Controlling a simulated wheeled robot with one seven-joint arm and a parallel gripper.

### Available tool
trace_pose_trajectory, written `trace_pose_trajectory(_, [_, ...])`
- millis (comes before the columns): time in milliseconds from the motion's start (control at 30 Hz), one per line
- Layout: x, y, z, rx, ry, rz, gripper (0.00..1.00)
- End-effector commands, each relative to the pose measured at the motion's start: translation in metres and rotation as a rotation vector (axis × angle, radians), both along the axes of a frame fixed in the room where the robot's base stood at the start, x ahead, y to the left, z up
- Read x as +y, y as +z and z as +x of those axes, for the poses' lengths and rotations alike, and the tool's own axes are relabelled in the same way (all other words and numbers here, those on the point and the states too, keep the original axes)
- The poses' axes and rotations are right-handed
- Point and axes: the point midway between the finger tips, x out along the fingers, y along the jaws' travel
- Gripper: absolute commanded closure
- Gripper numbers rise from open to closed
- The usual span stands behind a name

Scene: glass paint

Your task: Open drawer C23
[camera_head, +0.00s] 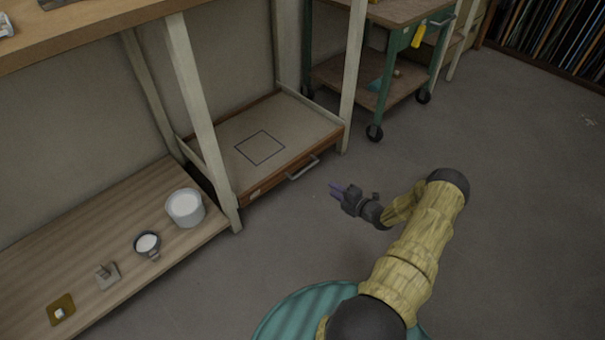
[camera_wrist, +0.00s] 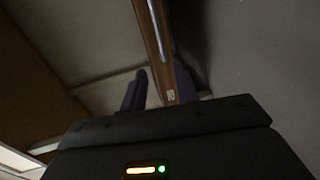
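A low wooden drawer (camera_head: 270,176) with a grey metal bar handle (camera_head: 303,168) sits under the bench, between its pale legs. It looks closed; a small label at the left of its front is too small to read. My gripper (camera_head: 335,188) hangs in front of the drawer, to the right of the handle and apart from it in the head view. In the wrist view the two dark purple fingers (camera_wrist: 158,85) stand apart with nothing held between them. The brown drawer front (camera_wrist: 147,30) runs down behind them, with a pale label (camera_wrist: 171,95) near the right finger.
A low shelf (camera_head: 90,235) at left holds a white pot (camera_head: 185,208), a small cup (camera_head: 147,243) and small fittings. Bench legs (camera_head: 200,110) flank the drawer. A green wheeled cart (camera_head: 385,85) stands behind. The grey floor (camera_head: 500,200) at right is clear.

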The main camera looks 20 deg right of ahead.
Motion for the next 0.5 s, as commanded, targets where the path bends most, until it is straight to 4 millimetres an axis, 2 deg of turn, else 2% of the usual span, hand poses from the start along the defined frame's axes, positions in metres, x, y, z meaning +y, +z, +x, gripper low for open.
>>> trace_pose_trajectory(267, [0.009,-0.009,0.024,-0.002,0.004,-0.004,0.70])
trace_pose_trajectory(500, [0.024,-0.018,0.063,-0.002,0.006,-0.005,0.70])
